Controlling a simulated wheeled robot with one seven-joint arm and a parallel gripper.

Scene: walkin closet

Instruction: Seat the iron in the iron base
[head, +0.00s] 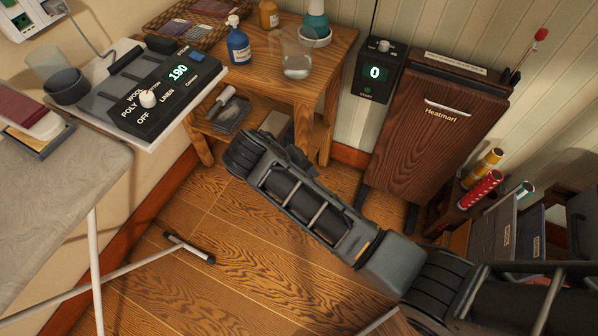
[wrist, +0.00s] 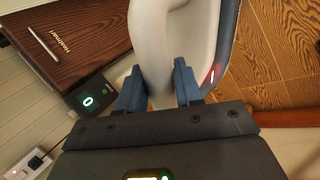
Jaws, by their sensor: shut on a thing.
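In the wrist view, my gripper (wrist: 158,80) is shut on the pale handle of the iron (wrist: 193,40), with one blue finger on each side. The iron's body is pale with a dark blue-grey edge and a small red light. The iron base (head: 155,118) appears to be the pale unit at upper left in the head view. It has a dark panel with a white dial and a display reading 190; dark bars lie across its top. No iron shows on it. My gripper and the held iron cannot be made out in the head view, where my arm's far end hides that area.
A wooden table (head: 325,38) beside the base holds a blue bottle (head: 238,45) and a glass jug (head: 292,58). The ironing board (head: 60,195) is at left. A dark wood press (head: 440,125) stands at right.

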